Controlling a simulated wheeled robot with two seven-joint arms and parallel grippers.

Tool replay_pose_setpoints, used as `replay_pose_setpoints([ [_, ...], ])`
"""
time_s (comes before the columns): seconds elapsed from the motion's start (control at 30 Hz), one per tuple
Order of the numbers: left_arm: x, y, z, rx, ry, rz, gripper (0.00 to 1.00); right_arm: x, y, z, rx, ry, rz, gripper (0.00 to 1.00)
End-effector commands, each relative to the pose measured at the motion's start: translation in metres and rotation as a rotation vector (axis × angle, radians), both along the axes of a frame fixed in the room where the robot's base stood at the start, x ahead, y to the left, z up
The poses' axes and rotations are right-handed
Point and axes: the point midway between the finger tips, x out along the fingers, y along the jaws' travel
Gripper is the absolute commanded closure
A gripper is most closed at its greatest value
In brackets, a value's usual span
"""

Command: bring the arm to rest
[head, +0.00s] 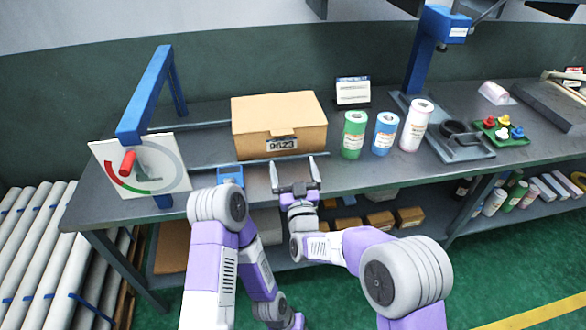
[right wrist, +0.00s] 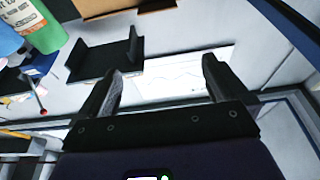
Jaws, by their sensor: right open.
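My right gripper (head: 293,166) is open and empty in the head view. It is at the table's front edge, just in front of the cardboard box marked 9623 (head: 310,113). In the right wrist view the right gripper (right wrist: 162,72) shows two dark fingers spread apart with nothing between them. My left arm is folded down at the lower middle of the head view. Its gripper end (head: 298,321) is small and cut by the bottom edge, so its jaws cannot be made out.
On the grey table (head: 215,150) stand a green roll (head: 354,138), a blue roll (head: 384,136) and a white roll (head: 416,128). A blue-framed dial (head: 145,170) is at the left. A blue press (head: 425,50) stands behind. Boxes (head: 380,220) sit on the lower shelf.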

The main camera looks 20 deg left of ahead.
Motion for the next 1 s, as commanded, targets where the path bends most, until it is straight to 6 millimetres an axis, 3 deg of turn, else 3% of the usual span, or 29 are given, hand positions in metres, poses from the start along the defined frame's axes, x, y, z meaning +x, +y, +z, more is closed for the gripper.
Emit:
replay_pose_setpoints([
  [0.37, 0.0, 0.0, 0.0, 0.0, 0.0, 0.0, 0.57, 0.0, 0.0, 0.0, 0.0, 0.001, -0.001, 0.0],
  [0.47, 0.0, 0.0, 0.001, 0.0, 0.0, 0.0, 0.57, 0.005, -0.008, -0.01, -0.012, 0.029, -0.008, 0.0],
  [0.57, 0.0, 0.0, 0.004, 0.0, 0.0, 0.0, 0.57, 0.014, -0.03, -0.04, -0.047, 0.126, -0.024, 0.0],
  [0.67, 0.0, 0.0, 0.009, 0.0, 0.0, 0.0, 0.57, 0.022, -0.069, -0.092, -0.097, 0.294, -0.052, 0.0],
  [0.77, 0.0, 0.0, 0.014, 0.0, 0.0, 0.0, 0.57, 0.017, -0.116, -0.152, -0.14, 0.504, -0.083, 0.0],
  [0.87, 0.0, 0.0, 0.018, 0.0, 0.0, 0.0, 0.57, -0.004, -0.163, -0.208, -0.166, 0.725, -0.114, 0.0],
  [1.0, 0.0, 0.0, 0.025, 0.0, 0.0, 0.0, 0.57, -0.059, -0.225, -0.277, -0.173, 1.053, -0.154, 0.0],
])
